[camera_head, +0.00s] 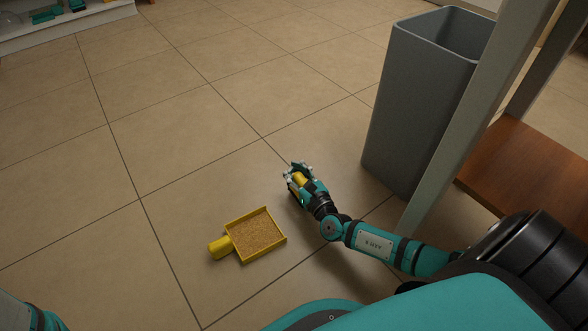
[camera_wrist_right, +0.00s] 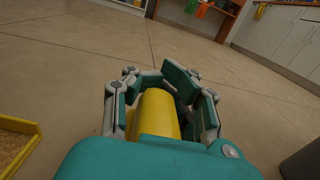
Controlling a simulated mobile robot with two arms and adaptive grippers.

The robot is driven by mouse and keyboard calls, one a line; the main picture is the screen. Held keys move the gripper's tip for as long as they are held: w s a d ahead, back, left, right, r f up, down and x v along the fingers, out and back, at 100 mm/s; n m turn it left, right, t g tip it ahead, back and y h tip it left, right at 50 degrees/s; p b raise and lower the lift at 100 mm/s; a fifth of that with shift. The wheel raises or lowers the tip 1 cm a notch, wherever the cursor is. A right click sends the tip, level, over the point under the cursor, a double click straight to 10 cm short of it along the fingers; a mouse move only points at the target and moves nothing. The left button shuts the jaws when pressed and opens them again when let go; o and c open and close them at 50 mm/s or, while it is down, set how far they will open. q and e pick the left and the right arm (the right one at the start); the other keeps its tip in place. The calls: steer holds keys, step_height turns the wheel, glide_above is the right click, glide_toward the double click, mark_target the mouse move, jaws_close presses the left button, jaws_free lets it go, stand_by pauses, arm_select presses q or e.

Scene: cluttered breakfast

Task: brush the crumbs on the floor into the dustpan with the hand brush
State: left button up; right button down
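The yellow dustpan (camera_head: 268,254) lies on the tiled floor, its short thick handle pointing left. Its inside shows a brown, speckled, crumb-like surface (camera_head: 256,234). Part of the dustpan (camera_wrist_right: 22,124) is at the left edge of the wrist view. My right gripper (camera_head: 296,176) is low over the floor, up and right of the dustpan. Its fingers are closed around a yellow handle (camera_wrist_right: 156,114), which looks like the hand brush's. The bristles are hidden. I make out no loose crumbs on the bare floor. My left gripper is not in view.
A tall grey bin (camera_head: 412,110) stands right of my right gripper. A pale table or shelf leg (camera_head: 462,130) and a brown wooden board (camera_head: 530,165) are further right. A white shelf (camera_head: 70,28) is at the far upper left. The floor left and beyond is clear.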

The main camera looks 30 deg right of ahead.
steer(key=shift+f, duration=0.65)
stand_by(0.4)
steer(key=shift+a, duration=0.1)
steer(key=shift+a+p, duration=0.3)
steer(key=shift+a, duration=0.85)
steer(key=shift+a+f, duration=0.2)
steer(key=shift+a, duration=1.2)
steer(key=shift+s+a+p, duration=0.15)
steer(key=shift+a+p, duration=0.15)
steer(key=shift+a, duration=1.1)
step_height(320, 180, up, 6)
steer(key=p, duration=0.5)
steer(key=shift+r, duration=0.15)
steer(key=shift+d, duration=0.1)
